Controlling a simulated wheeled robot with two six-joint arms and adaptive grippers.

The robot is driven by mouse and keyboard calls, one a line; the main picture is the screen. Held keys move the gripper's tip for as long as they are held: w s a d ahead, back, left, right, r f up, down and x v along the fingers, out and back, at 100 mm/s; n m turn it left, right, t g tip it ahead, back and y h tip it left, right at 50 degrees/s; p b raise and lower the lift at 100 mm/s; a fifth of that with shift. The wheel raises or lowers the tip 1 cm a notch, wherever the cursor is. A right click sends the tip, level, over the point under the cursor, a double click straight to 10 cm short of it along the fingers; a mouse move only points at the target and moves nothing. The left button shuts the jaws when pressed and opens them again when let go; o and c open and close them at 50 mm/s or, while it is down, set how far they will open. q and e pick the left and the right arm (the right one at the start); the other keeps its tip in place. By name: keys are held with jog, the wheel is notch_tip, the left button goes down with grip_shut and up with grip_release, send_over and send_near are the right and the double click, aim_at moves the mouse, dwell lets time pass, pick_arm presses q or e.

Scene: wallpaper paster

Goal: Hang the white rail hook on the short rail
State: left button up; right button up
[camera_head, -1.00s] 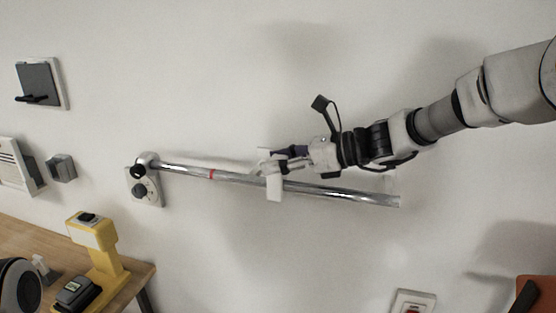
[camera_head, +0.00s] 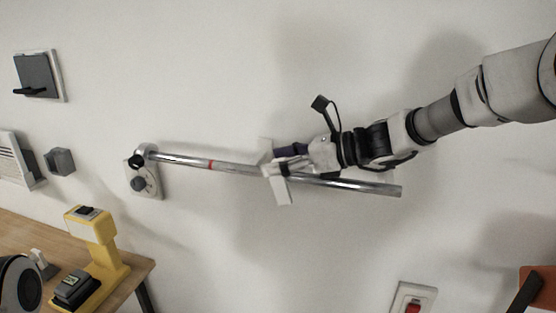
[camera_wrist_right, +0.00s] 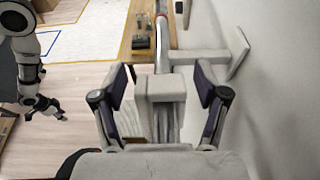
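The shiny short rail (camera_head: 350,186) runs along the wall with a red mark near its left part. The white rail hook (camera_head: 281,188) is at the rail's middle, tilted, its lower end leaning right; whether it rests on the rail I cannot tell. In the right wrist view its white block (camera_wrist_right: 162,88) sits between the fingers. My right gripper (camera_head: 278,160) is around the hook; in the wrist view its fingers (camera_wrist_right: 165,78) stand apart with narrow gaps beside the block. My left gripper (camera_wrist_right: 52,108) is far off, small in the wrist view; its fingers are unclear.
A wooden table (camera_head: 50,240) at lower left carries a yellow stand (camera_head: 100,250). A switch with a red button (camera_head: 413,301) is below right.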

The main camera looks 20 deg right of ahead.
jog(key=v, duration=1.2)
jog(key=shift+d+r, duration=0.1)
jog(key=shift+w, duration=0.1)
